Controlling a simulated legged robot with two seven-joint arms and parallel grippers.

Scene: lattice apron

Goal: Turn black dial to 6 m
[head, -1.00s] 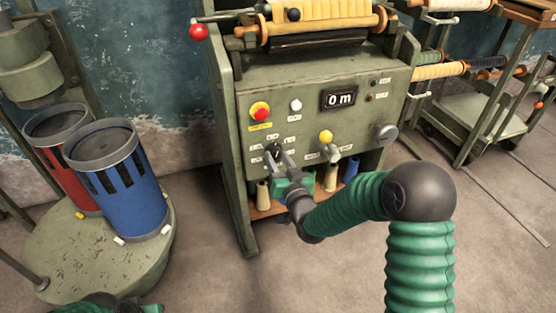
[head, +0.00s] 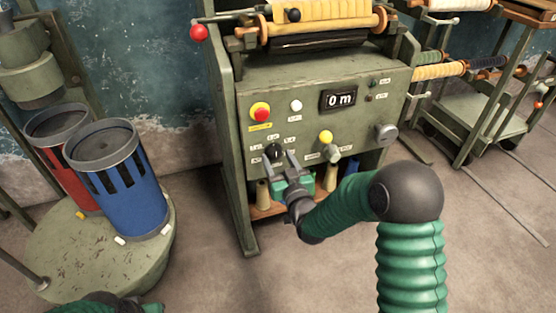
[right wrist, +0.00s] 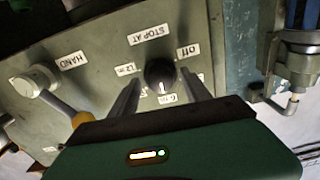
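The black dial (head: 274,151) sits low on the left of the green machine panel (head: 310,125). In the right wrist view the dial (right wrist: 160,75) has labels around it, including "STOP AT", "Off" and one partly hidden that seems to read 6 m. My right gripper (head: 282,163) is at the dial. Its fingers (right wrist: 158,92) are spread, one on each side of the dial, with gaps visible. The display (head: 341,99) reads "0 m". Only a dark and green part of my left arm (head: 105,304) shows at the bottom left; its gripper is out of view.
A yellow-topped lever (head: 326,138), a red button (head: 260,111), a white button (head: 295,105) and a grey knob (head: 386,133) are on the panel. A blue bin (head: 120,185) and a red bin (head: 60,150) stand at left. Open floor lies in front.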

